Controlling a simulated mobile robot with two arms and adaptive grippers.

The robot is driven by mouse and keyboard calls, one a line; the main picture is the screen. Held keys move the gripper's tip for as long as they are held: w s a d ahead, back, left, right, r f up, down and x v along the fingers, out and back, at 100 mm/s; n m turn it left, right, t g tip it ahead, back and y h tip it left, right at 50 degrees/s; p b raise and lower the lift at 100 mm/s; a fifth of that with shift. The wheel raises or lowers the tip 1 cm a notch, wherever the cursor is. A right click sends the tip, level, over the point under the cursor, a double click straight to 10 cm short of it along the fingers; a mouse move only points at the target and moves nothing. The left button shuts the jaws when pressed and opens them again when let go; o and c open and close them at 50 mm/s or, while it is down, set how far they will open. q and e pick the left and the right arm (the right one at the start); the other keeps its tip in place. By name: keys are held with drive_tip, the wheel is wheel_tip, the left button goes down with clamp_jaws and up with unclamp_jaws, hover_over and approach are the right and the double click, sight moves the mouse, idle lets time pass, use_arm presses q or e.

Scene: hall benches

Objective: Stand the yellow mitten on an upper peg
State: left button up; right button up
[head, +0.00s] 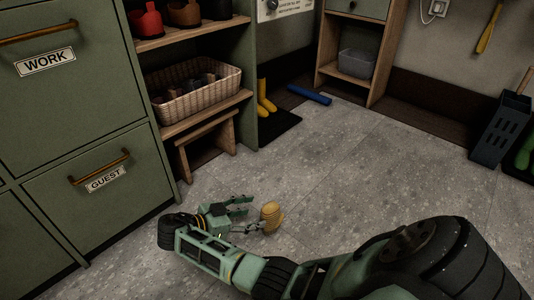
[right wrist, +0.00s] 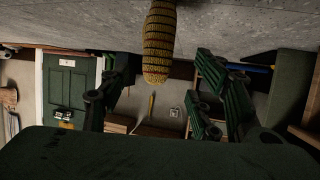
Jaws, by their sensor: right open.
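The yellow mitten (head: 271,216) is on the grey floor in front of the green cabinet. In the right wrist view, which looks upside down, the mitten (right wrist: 160,42) shows yellow and dark stripes and a rounded end pointing away from the floor. My right gripper (head: 252,214) is low over the floor, just left of the mitten, its open fingers facing it. In the wrist view the fingers of my right gripper (right wrist: 160,90) are spread on either side, with a gap to the mitten. I cannot see any pegs. My left gripper is out of view.
The green cabinet (head: 77,115) with WORK and GUEST drawers stands left. Beside it, shelves hold a wicker basket (head: 196,91) above a small wooden stool (head: 205,140). Yellow boots (head: 266,96) stand on a dark mat. A blue roll (head: 310,95) lies behind. The central floor is clear.

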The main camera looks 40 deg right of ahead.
sight(271, 212)
drive_tip(key=shift+s+d+f, duration=0.1)
drive_tip(key=shift+d+f, duration=0.05)
drive_tip(key=shift+d, duration=0.15)
drive_tip(key=shift+b+x, duration=0.65)
drive_tip(key=shift+x, duration=0.3)
drive_tip(key=b+x, duration=0.3)
drive_tip(key=x, duration=0.1)
drive_tip(key=shift+s+a, duration=0.1)
drive_tip(key=shift+s, duration=0.15)
drive_tip(key=shift+s+d+b, duration=0.1)
drive_tip(key=shift+d+b, duration=0.5)
drive_tip(key=shift+d, duration=0.05)
drive_tip(key=c, duration=1.2)
drive_tip(key=shift+c, duration=0.2)
